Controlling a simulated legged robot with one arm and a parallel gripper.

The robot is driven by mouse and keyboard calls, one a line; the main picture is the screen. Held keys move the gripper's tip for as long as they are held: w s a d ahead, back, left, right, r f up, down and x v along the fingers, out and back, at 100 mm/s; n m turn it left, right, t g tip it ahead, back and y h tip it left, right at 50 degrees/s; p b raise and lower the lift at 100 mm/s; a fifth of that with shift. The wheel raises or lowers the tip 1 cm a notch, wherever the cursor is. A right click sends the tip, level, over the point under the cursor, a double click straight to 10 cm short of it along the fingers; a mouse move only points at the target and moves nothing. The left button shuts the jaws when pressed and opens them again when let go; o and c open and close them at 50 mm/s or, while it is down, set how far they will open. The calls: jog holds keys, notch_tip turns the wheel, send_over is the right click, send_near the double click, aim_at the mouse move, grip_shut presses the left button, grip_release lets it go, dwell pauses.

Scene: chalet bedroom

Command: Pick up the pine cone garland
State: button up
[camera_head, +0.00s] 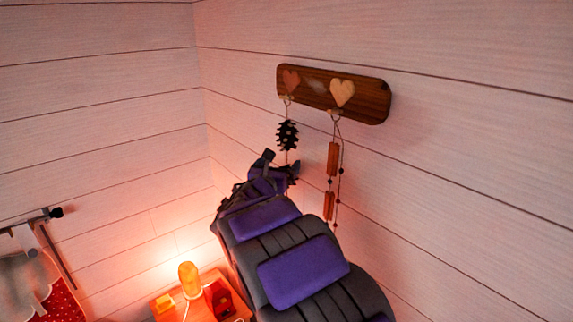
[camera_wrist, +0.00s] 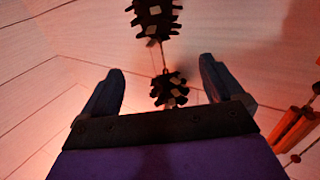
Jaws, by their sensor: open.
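The pine cone garland (camera_head: 287,135) hangs on a string from the left peg of a wooden wall rack (camera_head: 373,99). In the wrist view two dark cones hang one above the other, and the lower cone of the garland (camera_wrist: 170,90) appears between my finger tips. My gripper (camera_head: 281,165) is open, close below the upper cone. It also shows open in the wrist view (camera_wrist: 162,72). I cannot tell how far the lower cone lies from the fingers.
A second hanging string with orange-brown sticks (camera_head: 332,160) hangs from the right peg, just right of my gripper, and shows at the right in the wrist view. A small table (camera_head: 238,310) with a glowing lamp (camera_head: 189,279) stands low in the corner.

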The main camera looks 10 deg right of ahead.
aim_at(287, 164)
jog(key=p+x, duration=0.1)
jog(key=x, duration=0.1)
jog(key=p+x, duration=0.1)
jog(key=x, duration=0.2)
jog(key=shift+d, duration=0.35)
jog(key=shift+r, duration=0.1)
jog(key=shift+w+a, duration=0.2)
jog(key=shift+a, duration=0.15)
jog(key=shift+c, duration=1.2)
jog(key=shift+s, duration=0.15)
jog(key=shift+c, duration=1.4)
jog(key=shift+d, duration=0.2)
jog(key=c, duration=0.6)
jog(key=shift+c, duration=0.3)
